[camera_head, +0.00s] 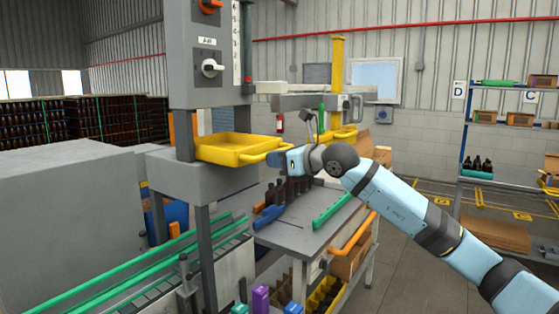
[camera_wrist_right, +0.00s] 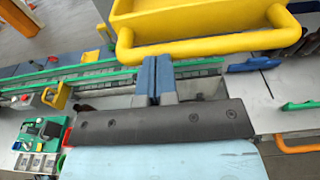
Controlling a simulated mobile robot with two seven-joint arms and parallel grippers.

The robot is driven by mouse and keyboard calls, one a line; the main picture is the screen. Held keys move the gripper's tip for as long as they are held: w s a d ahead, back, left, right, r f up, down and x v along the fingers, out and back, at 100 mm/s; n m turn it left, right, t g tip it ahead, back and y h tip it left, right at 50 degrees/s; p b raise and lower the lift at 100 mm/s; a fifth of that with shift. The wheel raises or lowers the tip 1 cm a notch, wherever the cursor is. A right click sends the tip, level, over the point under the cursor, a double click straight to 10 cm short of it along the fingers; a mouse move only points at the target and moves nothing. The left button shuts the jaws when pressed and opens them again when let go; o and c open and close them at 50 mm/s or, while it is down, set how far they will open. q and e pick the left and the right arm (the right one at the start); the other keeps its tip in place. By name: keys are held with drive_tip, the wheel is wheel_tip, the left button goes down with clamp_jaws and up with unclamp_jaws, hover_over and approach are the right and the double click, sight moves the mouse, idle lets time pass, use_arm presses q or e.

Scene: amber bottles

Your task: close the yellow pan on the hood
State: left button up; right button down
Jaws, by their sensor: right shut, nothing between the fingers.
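The yellow pan (camera_head: 232,149) sticks out from the grey hood (camera_head: 195,175) at the middle left of the head view, with its handle on the right side. In the right wrist view the pan (camera_wrist_right: 190,20) fills the top, and its handle bar (camera_wrist_right: 205,46) runs across in front of my gripper. My right gripper (camera_wrist_right: 157,62) is shut and empty, its blue fingertips right at the handle bar; I cannot tell whether they touch it. In the head view my right gripper (camera_head: 279,160) is beside the handle. My left gripper is not in view.
A grey table (camera_head: 300,235) with dark bottles (camera_head: 290,188) and a green rail (camera_head: 335,209) lies below the gripper. A conveyor with green rails (camera_head: 150,265) runs at the front left. A blue shelf (camera_head: 490,122) stands at the right. Open floor lies in between.

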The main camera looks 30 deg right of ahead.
sight(249, 153)
drive_tip(key=x, duration=0.3)
drive_tip(key=r+x, duration=0.1)
drive_tip(key=x, duration=0.7)
drive_tip(key=shift+w+a+r, duration=0.15)
drive_tip(key=shift+w+r, duration=0.05)
drive_tip(key=shift+w, duration=0.05)
drive_tip(key=shift+s, duration=0.1)
